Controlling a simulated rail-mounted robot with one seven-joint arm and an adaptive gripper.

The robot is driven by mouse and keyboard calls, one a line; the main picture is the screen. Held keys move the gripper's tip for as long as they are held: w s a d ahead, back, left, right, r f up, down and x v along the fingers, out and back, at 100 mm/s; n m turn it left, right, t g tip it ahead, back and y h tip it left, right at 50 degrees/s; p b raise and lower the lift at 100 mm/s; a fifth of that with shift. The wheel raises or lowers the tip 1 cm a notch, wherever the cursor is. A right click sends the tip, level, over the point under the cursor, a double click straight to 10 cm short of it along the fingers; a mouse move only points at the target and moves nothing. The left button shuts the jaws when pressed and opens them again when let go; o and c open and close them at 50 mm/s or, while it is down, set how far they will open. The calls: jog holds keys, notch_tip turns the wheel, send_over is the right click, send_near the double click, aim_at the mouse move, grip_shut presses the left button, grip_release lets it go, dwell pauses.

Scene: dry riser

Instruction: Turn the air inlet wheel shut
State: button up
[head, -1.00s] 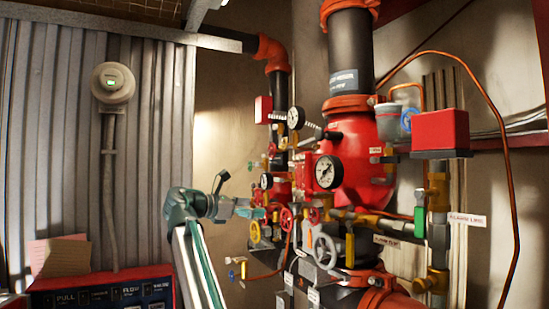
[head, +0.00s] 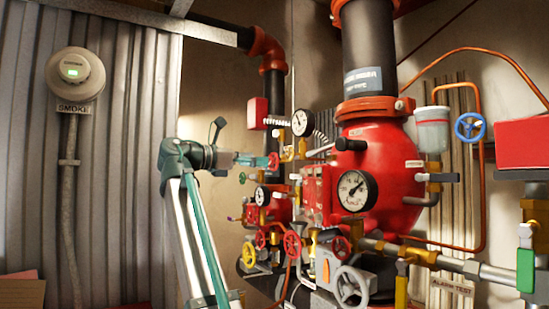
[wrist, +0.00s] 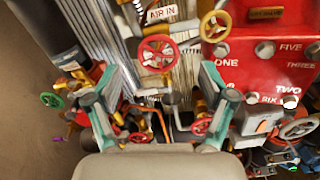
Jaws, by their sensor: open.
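The air inlet wheel (wrist: 157,50) is a red handwheel below a white "AIR IN" label (wrist: 162,13) in the wrist view. My gripper (wrist: 160,78) is open, with its teal fingers spread to the left and right. The wheel shows beyond the fingertips, in the upper part of the gap, with nothing gripped. In the head view my gripper (head: 252,159) points right at a small red wheel (head: 273,160), which seems to be the same one. Its fingertips overlap or nearly reach that wheel; contact cannot be told.
A yellow wheel (wrist: 214,26) and a red numbered panel (wrist: 270,48) are close on the right. A green wheel (wrist: 52,99) is on the left. Gauges, such as the large one (head: 354,191), and several wheels crowd below. Open wall (head: 220,105) is behind my arm.

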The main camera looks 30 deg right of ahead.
aim_at(271, 160)
jog(key=d, duration=0.2)
jog(key=d+p, duration=0.1)
jog(key=d, duration=0.1)
jog(key=w+d+p, duration=0.1)
jog(key=d, duration=0.2)
jog(key=c, duration=1.2)
